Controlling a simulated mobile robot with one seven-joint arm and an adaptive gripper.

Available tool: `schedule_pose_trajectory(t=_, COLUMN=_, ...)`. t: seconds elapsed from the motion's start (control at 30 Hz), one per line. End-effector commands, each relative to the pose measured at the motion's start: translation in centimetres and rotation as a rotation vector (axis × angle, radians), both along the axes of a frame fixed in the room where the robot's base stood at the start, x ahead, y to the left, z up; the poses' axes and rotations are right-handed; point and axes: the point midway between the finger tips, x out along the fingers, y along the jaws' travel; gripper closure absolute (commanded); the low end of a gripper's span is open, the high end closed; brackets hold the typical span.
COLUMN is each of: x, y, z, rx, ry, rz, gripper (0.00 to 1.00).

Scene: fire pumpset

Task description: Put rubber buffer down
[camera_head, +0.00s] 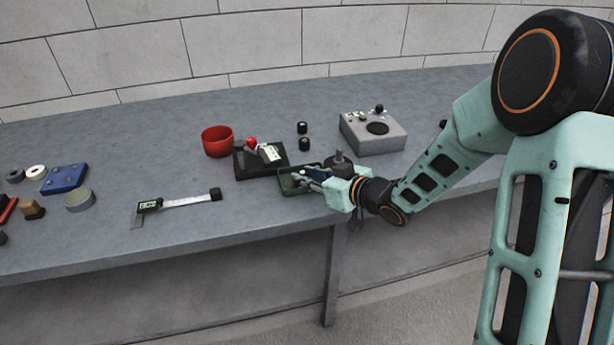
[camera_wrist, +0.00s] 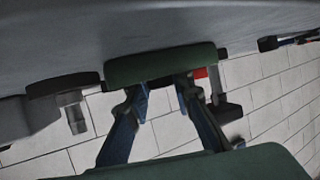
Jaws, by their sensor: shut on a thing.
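A black stand (camera_head: 245,163) with a red knob lies left of the tray, and a red bowl (camera_head: 217,141) beyond it.

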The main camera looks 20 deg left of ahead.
Motion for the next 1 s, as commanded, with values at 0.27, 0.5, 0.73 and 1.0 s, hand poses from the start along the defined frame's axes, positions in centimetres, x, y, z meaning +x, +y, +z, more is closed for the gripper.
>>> schedule_pose_trajectory(t=0.27, x=0.0, y=0.0, z=-0.3, rx=0.000, ry=0.001, rz=0.000, gripper=0.72)
schedule_pose_trajectory(t=0.5, x=-0.1, y=0.0, z=0.0, rx=-0.001, ry=0.001, rz=0.001, gripper=0.72)
schedule_pose_trajectory(t=0.73, x=-1.6, y=-2.8, z=1.6, rx=0.000, ry=0.001, rz=-0.006, gripper=0.72)
schedule_pose_trajectory(t=1.0, x=-4.4, y=-7.3, z=3.8, rx=0.000, ry=0.000, rz=-0.003, gripper=0.72)
